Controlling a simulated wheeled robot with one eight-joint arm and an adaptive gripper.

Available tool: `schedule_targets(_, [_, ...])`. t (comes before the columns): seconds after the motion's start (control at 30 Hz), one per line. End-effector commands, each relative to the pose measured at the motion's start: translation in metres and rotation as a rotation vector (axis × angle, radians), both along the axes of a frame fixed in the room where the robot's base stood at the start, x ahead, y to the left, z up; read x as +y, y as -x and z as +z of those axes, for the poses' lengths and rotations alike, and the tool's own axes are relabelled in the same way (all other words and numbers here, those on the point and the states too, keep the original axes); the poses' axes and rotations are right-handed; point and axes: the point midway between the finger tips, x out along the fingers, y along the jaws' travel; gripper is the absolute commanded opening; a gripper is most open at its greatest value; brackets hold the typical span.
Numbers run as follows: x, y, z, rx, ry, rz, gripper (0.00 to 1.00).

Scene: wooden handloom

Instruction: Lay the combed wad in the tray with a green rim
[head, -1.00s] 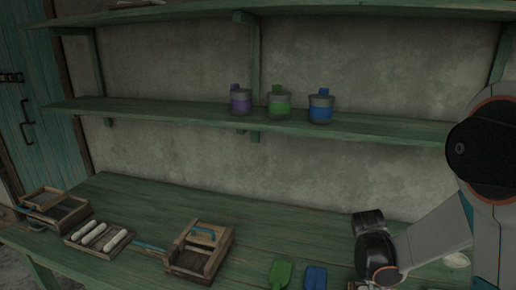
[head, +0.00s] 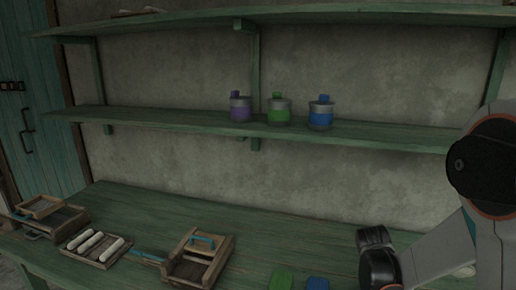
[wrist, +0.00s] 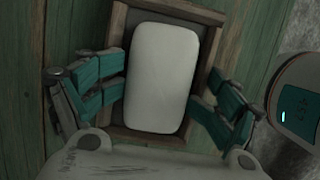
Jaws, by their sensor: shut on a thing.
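The combed wad (wrist: 165,75) is a white, rounded oblong in the wrist view. My gripper (wrist: 163,82) is shut on it, with a teal-padded finger at each long side. A brown wooden tray (wrist: 118,22) lies right under or around the wad. I cannot tell whether the wad touches its floor. No green rim shows on the visible part of this tray. In the head view the gripper and wad are hidden, below the picture or behind my arm.
On the green bench stand a tray of white rolls (head: 72,249), a wooden box with a blue handle (head: 222,262) and a stacked wooden frame (head: 40,207). Green (head: 281,280) and blue (head: 317,283) items sit at the front edge. Purple, green (head: 278,110) and blue tins stand on the shelf.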

Motion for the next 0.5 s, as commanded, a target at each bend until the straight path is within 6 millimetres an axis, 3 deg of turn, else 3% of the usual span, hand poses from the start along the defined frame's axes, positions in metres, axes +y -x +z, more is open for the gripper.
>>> schedule_targets(0.23, [0.0, 0.0, 0.001, -0.001, -0.001, 0.0, 0.72])
schedule_targets(0.5, [-0.001, -0.002, 0.012, -0.003, 0.002, 0.001, 0.53])
